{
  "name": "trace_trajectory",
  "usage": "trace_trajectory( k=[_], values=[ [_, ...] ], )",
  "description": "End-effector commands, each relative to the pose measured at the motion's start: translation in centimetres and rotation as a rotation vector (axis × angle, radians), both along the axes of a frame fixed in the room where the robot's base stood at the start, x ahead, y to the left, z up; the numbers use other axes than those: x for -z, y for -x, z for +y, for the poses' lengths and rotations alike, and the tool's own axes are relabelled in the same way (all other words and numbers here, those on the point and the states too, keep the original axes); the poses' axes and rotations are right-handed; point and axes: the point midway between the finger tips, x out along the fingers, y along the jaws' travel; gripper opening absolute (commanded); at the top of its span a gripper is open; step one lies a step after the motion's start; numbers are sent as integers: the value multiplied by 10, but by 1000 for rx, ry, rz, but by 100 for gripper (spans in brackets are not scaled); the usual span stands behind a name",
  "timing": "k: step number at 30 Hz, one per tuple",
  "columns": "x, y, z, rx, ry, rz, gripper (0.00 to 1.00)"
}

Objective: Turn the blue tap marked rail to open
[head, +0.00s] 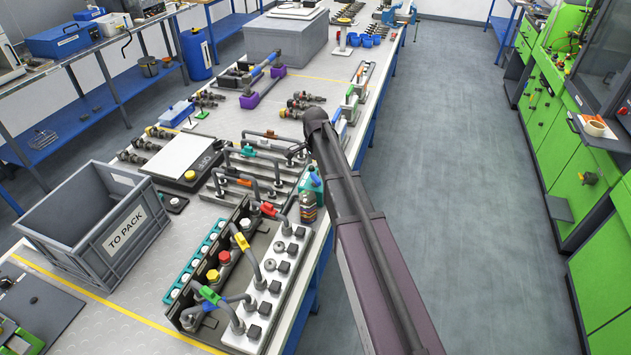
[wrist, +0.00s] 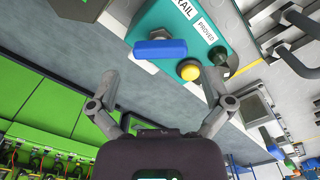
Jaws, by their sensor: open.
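The blue tap (wrist: 160,48) shows at the top middle of the wrist view. Its handle lies nearly crosswise in the picture, on a metal stem at the edge of a teal housing (wrist: 212,22). A white label reading RAIL (wrist: 184,10) is on the housing beside it. My gripper (wrist: 165,92) is open and empty. Its two fingers are spread wide, and the tap shows beyond them, between their lines, apart from both. In the head view my arm hides the gripper, and I cannot make out the tap for certain.
A yellow knob (wrist: 190,71) and a label reading PROVED (wrist: 206,31) are close beside the tap. The bench (head: 215,125) is crowded with pipe fixtures and a grey TO PACK crate (head: 60,215). The aisle floor (head: 460,130) between bench and green cabinets is clear.

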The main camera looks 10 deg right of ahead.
Motion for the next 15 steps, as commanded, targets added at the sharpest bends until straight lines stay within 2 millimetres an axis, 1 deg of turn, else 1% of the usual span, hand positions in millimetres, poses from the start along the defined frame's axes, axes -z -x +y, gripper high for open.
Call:
trace_trajectory(
  k=[1,6,15],
  values=[
    [8,0,0,0,0,0,100],
    [20,0,0,0,0,0,100],
    [33,0,0,0,0,0,100]
  ],
)
